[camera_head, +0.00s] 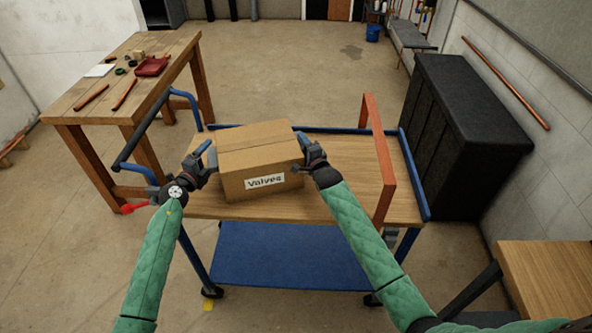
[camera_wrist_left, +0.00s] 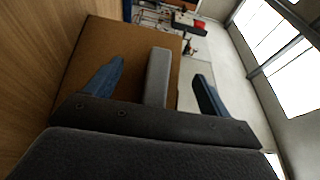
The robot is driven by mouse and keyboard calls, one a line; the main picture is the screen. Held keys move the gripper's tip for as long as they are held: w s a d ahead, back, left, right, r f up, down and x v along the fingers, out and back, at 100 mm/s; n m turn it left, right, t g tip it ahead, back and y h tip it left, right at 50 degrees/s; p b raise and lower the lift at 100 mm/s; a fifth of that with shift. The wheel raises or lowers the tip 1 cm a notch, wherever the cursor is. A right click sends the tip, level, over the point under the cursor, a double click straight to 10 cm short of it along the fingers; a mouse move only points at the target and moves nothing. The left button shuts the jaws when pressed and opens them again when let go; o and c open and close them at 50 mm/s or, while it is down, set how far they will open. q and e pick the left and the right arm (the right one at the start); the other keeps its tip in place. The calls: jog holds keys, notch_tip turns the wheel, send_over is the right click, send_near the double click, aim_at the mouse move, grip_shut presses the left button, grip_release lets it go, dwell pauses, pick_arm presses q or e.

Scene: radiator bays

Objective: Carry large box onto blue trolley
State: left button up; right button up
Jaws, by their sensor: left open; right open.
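The large cardboard box (camera_head: 258,160), labelled "Valves", sits upright on the wooden top of the blue trolley (camera_head: 352,165), toward its left half. My left gripper (camera_head: 204,155) is open at the box's left side. In the left wrist view the box (camera_wrist_left: 150,38) is close in front of the open left gripper (camera_wrist_left: 158,85); I cannot tell whether they touch. My right gripper (camera_head: 304,146) is open at the box's right side, very close to it. The box's underside and far side are hidden.
An orange upright frame (camera_head: 386,165) stands at the trolley's right end, and a blue push handle (camera_head: 145,130) is at its left. A wooden workbench (camera_head: 100,105) with small items stands at left, a black cabinet (camera_head: 465,135) at right. Floor behind the trolley is clear.

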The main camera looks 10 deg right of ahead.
pick_arm(q)
notch_tip(320, 180, up, 10)
jog(key=shift+f, duration=0.1)
dwell(0.4)
pick_arm(e)
jog(key=o, duration=0.8)
jog(key=v, duration=1.2)
pick_arm(q)
jog(key=shift+a, duration=0.1)
